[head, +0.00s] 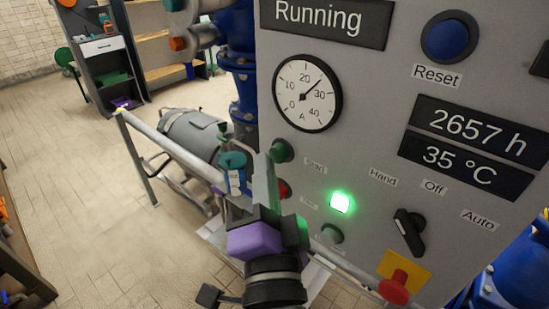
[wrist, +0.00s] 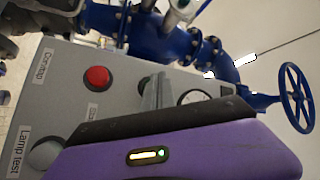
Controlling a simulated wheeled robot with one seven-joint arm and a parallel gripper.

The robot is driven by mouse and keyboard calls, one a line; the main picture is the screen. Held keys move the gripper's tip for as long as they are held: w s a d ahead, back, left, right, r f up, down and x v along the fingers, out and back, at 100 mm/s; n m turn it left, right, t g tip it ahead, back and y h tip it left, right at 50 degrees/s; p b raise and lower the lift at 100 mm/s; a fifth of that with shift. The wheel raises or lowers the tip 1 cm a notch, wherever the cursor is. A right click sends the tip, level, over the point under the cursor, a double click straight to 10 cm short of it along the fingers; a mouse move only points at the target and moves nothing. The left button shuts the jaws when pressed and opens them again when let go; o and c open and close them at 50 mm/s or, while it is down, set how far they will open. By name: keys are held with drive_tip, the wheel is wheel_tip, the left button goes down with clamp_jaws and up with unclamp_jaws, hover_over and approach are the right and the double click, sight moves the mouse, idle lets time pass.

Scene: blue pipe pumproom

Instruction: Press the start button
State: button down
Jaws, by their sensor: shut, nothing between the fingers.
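The grey control panel (head: 370,130) fills the right half of the head view. The green start button (head: 282,151) sticks out near its left edge, with the label "Start" beside it. My gripper (head: 264,165) is shut and empty, its fingertips close to the start button. I cannot tell whether they touch it. A display (head: 325,18) reads "Running" and a green lamp (head: 340,202) is lit.
A black selector switch (head: 409,230), a red emergency stop (head: 400,287) on yellow and a blue reset button (head: 450,38) are further right. A railing (head: 165,145) and pump stand left.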

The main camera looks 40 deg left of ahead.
drive_tip(key=s+b, duration=0.1)
drive_tip(key=s, duration=0.1)
drive_tip(key=s+b, duration=0.1)
drive_tip(key=s, duration=0.2)
drive_tip(key=shift+a, duration=0.2)
idle(0.8)
